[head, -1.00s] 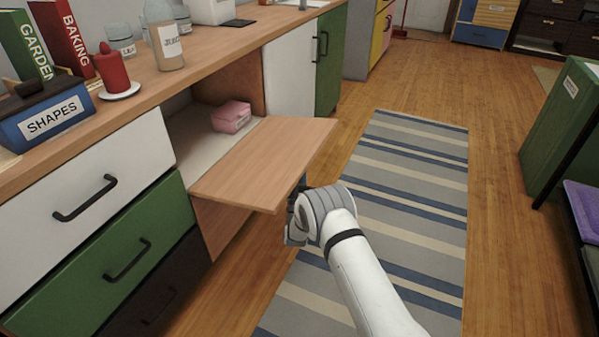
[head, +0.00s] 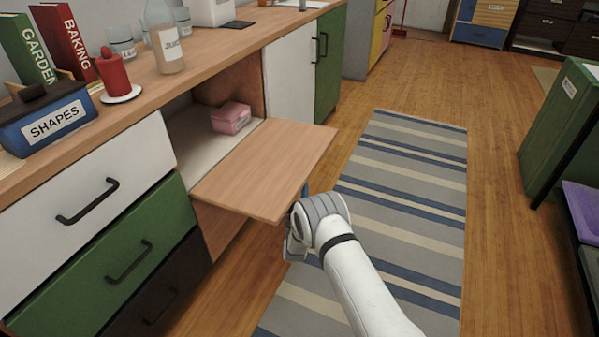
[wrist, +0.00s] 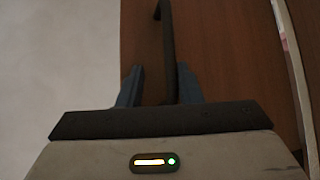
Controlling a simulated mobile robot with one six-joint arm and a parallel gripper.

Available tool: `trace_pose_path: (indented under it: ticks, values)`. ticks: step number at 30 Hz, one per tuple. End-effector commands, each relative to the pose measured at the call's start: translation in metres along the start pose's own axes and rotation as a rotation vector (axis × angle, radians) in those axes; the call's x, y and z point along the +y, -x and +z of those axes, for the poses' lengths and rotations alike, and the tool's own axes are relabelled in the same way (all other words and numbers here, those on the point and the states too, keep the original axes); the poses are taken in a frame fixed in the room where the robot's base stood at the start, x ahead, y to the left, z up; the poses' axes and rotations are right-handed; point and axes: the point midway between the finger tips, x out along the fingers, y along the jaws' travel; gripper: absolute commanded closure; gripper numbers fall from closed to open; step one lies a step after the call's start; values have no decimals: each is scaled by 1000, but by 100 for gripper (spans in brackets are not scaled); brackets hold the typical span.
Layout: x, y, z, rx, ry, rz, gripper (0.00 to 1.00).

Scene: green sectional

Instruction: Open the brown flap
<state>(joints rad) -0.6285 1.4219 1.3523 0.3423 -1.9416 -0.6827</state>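The brown flap (head: 265,170) is folded down and lies about level in front of an open compartment in the counter. Its hinge side is at the compartment, and its free edge sticks out over the floor. My gripper (head: 292,247) is just below the free edge, partly hidden behind my wrist. In the wrist view, the fingers of my gripper (wrist: 160,90) stand on both sides of a dark handle (wrist: 167,35) on the flap's brown face (wrist: 225,50).
A pink box (head: 231,118) sits inside the compartment. White (head: 85,195) and green (head: 115,255) drawers are left of the flap. A white door (head: 291,80) is beyond it. A striped rug (head: 410,200) covers clear floor to the right.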

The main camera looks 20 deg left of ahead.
Motion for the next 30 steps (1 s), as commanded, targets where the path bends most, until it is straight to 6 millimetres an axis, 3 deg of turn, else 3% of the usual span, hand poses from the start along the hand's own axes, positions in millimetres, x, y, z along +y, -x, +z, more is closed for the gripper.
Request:
trace_pose_path:
  ticks: [3,9,20,30]
  values:
    - [-3,21,1,5,-1,1,68]
    - [-1,34,0,3,1,1,68]
    - [2,37,1,-1,4,2,68]
    - [-8,47,5,4,-4,-6,68]
